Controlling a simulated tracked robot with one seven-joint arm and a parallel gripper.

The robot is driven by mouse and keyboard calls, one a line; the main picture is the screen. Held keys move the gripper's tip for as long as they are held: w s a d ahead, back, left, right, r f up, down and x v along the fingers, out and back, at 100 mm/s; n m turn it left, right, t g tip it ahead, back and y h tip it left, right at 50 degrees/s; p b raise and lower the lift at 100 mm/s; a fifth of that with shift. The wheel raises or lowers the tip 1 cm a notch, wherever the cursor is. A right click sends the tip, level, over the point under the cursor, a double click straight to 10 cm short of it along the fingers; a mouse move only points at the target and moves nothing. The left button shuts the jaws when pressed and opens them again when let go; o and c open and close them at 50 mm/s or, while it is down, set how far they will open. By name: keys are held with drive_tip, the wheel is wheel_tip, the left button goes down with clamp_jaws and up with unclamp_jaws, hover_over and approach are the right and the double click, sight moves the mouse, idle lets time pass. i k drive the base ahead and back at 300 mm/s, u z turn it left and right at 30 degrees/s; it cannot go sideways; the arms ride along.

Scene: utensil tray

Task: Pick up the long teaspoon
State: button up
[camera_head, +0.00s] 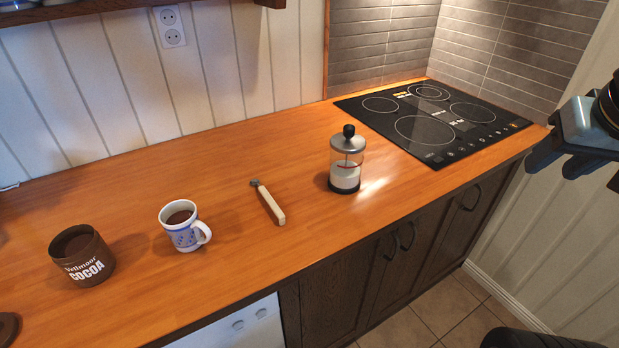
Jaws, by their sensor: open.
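A slim utensil (270,204) with a pale cream handle and a small dark metal end lies on the wooden counter, between the mug and the glass jar. Its handle points toward the front edge. Its head is too small to tell whether it is the long teaspoon; no other spoon shows clearly. My gripper (557,168) is at the far right, beyond the counter's right end and well apart from the utensil. It is open, and nothing shows between its fingers.
A blue-and-white mug (187,237) with brown content and a brown cocoa tin (83,268) stand left. A lidded glass jar (346,172) stands right of the utensil. A black hob (410,128) lies behind right. The wooden counter (225,185) around the utensil is clear.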

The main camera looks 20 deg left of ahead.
sight(280, 215)
drive_tip(key=z, duration=0.65)
drive_tip(key=k, duration=2.05)
drive_tip(key=u, duration=1.4)
drive_tip(key=i, duration=1)
drive_tip(key=u, duration=0.1)
